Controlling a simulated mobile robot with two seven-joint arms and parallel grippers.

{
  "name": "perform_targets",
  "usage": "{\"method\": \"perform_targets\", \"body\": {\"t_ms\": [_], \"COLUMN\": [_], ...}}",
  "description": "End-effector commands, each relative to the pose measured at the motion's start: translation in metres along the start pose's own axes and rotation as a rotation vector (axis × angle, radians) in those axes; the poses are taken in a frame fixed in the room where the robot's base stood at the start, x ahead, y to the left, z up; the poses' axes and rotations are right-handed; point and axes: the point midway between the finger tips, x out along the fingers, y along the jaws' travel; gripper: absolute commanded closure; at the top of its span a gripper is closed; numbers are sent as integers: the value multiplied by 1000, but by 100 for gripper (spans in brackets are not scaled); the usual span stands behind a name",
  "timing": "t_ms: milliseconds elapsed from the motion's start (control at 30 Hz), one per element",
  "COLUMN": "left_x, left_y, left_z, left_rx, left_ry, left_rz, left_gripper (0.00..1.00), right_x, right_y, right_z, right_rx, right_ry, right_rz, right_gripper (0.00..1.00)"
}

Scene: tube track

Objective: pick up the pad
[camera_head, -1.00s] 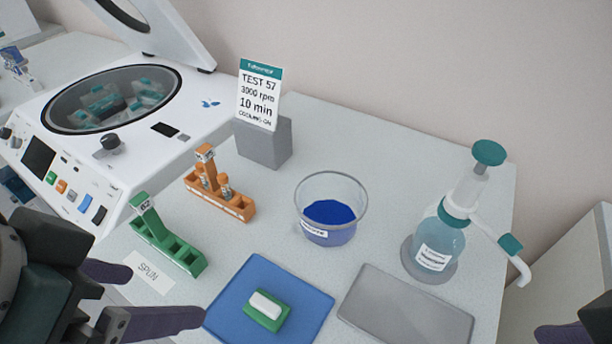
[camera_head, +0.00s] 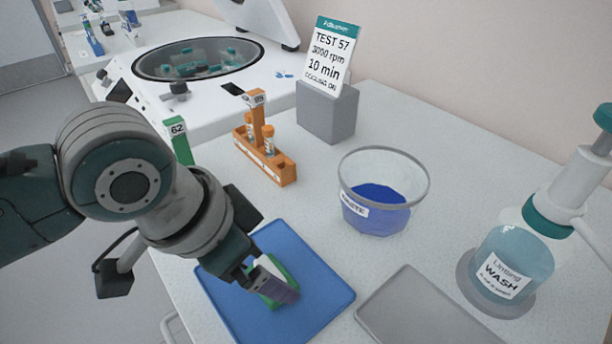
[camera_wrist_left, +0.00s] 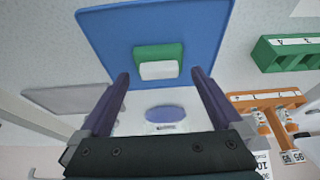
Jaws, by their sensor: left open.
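The pad, a green block with a white part, lies on the blue mat (camera_head: 320,308). In the head view my left gripper (camera_head: 273,284) is over it and covers much of it, so only green edges of the pad (camera_head: 284,268) show. In the left wrist view the pad (camera_wrist_left: 159,61) lies ahead, between the lines of the two purple fingers of my open left gripper (camera_wrist_left: 158,75). The fingers look apart from it, with nothing held. My right gripper is not in view.
A grey mat (camera_head: 425,310) lies right of the blue mat (camera_wrist_left: 150,25). Behind stand a bowl of blue liquid (camera_head: 380,200), an orange rack (camera_head: 270,160) and a partly hidden green rack (camera_head: 181,145). A wash bottle (camera_head: 510,262) stands at right, a centrifuge (camera_head: 150,85) at the back left.

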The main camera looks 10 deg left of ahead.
Motion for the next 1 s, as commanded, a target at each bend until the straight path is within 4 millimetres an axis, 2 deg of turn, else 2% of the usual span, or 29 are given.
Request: {"method": "perform_targets", "body": {"t_ms": [33,133,433,1000], "left_x": [10,21,25,25], "left_y": [0,0,0,0], "left_z": [2,2,1,1], "left_rx": [-1,0,1,1], "left_ry": [-2,-1,0,0], "left_rz": [1,0,-1,-1], "left_gripper": [0,0,0,64], "right_x": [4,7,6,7], "right_y": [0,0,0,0], "right_z": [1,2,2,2], "right_rx": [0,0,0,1], "right_ry": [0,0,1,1], "right_rz": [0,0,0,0], "right_gripper": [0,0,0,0]}}
